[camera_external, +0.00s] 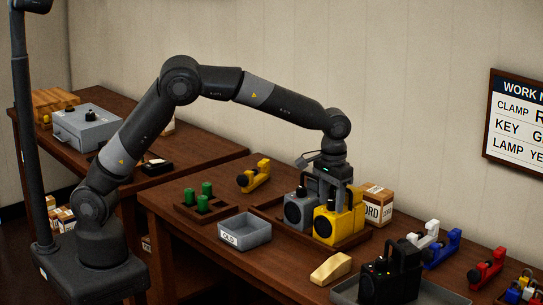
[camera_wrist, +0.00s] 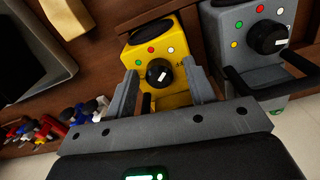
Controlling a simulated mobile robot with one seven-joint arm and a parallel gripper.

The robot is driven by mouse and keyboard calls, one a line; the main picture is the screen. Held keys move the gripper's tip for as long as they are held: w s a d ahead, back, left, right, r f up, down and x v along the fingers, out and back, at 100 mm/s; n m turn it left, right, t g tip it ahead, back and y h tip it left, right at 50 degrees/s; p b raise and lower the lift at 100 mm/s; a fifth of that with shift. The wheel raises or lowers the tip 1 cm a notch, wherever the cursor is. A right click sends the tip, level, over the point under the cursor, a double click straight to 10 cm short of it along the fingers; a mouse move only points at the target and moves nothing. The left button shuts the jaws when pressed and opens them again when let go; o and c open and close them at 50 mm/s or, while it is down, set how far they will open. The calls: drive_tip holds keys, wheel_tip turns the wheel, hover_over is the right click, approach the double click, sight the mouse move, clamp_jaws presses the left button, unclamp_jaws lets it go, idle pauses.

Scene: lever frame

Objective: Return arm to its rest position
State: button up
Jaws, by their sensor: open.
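My arm reaches from its base at the left over the front table, bent high in the middle. My gripper (camera_external: 331,190) points down just above a yellow box (camera_external: 340,222) and beside a grey box (camera_external: 299,209); both stand in a wooden tray (camera_external: 272,219). In the wrist view, my gripper (camera_wrist: 168,82) is open. Its fingers show on either side of the yellow box (camera_wrist: 146,52), which has a black knob and coloured dots. A dark handle part shows between them. The grey box (camera_wrist: 243,45) is to the right. I cannot tell whether the fingers touch anything.
A black box (camera_external: 391,270) stands in a grey tray at the front. A grey bin (camera_external: 245,233), green pegs (camera_external: 202,198) and yellow clamp (camera_external: 254,176) lie left. A cardboard box (camera_external: 376,203) is close behind the yellow box. Coloured clamps (camera_external: 442,248) stand right. The air above is clear.

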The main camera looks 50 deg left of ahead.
drive_tip(key=n, duration=0.8)
drive_tip(key=shift+a+r+n, duration=0.2)
drive_tip(key=shift+n, duration=0.2)
drive_tip(key=s+a+r+m+t+h, duration=0.1)
drive_tip(key=s+a+r, duration=0.1)
drive_tip(key=a+r, duration=0.45)
drive_tip(key=s+a+r+m, duration=0.1)
drive_tip(key=s+a+r, duration=0.15)
drive_tip(key=a, duration=0.75)
drive_tip(key=s+a+r+m+t+h, duration=0.1)
drive_tip(key=s+a+r, duration=0.1)
drive_tip(key=a+r, duration=0.45)
drive_tip(key=s+a+f+m+t+y, duration=0.1)
drive_tip(key=s+a+m, duration=0.1)
drive_tip(key=s+a, duration=0.6)
drive_tip(key=s+a+f+m+t+y, duration=0.1)
drive_tip(key=s+a+f+m+t, duration=0.1)
drive_tip(key=s+a, duration=0.6)
drive_tip(key=s, duration=0.3)
drive_tip(key=shift+a+t, duration=0.2)
drive_tip(key=shift+t, duration=0.1)
